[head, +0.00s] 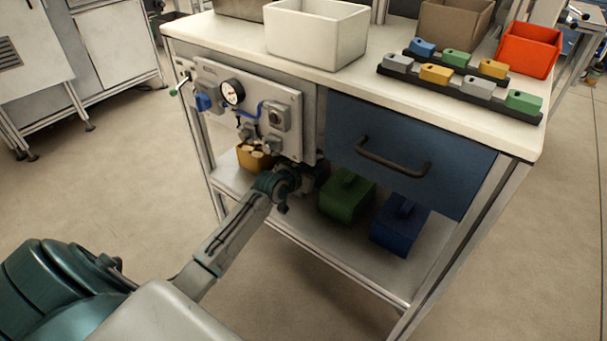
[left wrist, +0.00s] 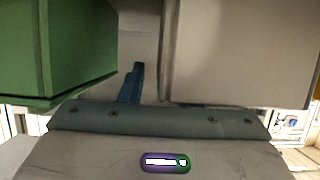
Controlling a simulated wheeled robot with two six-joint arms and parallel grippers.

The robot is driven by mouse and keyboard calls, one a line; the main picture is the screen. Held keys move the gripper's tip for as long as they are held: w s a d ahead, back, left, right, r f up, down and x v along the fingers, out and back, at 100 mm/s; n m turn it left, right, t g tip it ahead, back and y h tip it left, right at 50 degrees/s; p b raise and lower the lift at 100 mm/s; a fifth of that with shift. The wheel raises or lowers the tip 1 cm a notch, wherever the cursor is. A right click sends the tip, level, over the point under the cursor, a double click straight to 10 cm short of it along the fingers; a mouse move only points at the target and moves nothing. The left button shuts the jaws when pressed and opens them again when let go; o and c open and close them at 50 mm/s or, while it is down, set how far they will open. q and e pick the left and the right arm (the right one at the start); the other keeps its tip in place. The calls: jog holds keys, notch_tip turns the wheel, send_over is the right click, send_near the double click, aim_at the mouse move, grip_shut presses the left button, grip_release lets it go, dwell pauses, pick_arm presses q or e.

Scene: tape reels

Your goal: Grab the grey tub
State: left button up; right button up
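In the left wrist view a large pale grey box face, which looks like the grey tub (left wrist: 240,55), fills the upper right, close to the camera. A green tub (left wrist: 60,45) stands at the left. One dark blue finger of my left gripper (left wrist: 132,84) shows in the gap between them; the other finger is hidden, so its opening cannot be told. In the head view my left gripper (head: 290,182) reaches to the lower shelf under the panel, between the yellow tub (head: 254,158) and the green tub (head: 345,200). It hides the grey tub there. My right gripper is out of view.
A blue tub (head: 398,228) stands right of the green one on the shelf (head: 310,240). A gauge panel (head: 265,105) and a blue drawer (head: 400,160) hang low above the shelf. The white worktop (head: 330,85) carries bins and coloured blocks. Floor in front is clear.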

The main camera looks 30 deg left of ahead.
pick_arm(q)
grip_shut()
jog(key=shift+r, duration=0.1)
dwell(1.3)
